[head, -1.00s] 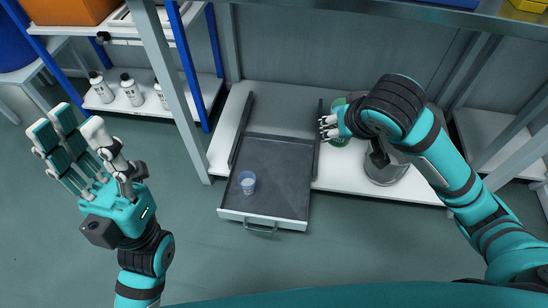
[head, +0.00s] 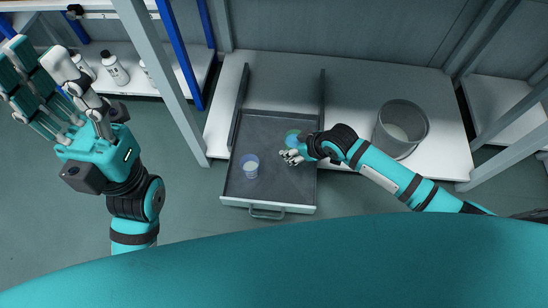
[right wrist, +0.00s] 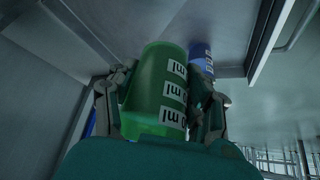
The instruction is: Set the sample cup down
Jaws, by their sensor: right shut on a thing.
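A green cup (head: 292,137) is in my right gripper (head: 292,154), over the right part of the pulled-out grey drawer (head: 270,182). The right wrist view shows the green cup (right wrist: 158,88), with "ml" markings, between the fingers of the right gripper (right wrist: 165,98), which is shut on it. I cannot tell if its base touches the drawer. A translucent bluish cup (head: 250,165) stands in the drawer's left part, apart from the green one. A blue cup (right wrist: 201,58) also shows beyond it in the wrist view. My left gripper (head: 42,68) is open and empty at far left.
A round metal pot (head: 400,130) stands on the white shelf (head: 350,90) right of the drawer. Dark rails flank the drawer, and a handle (head: 266,213) is at its front. A grey post (head: 160,75) and white bottles (head: 114,68) are at left.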

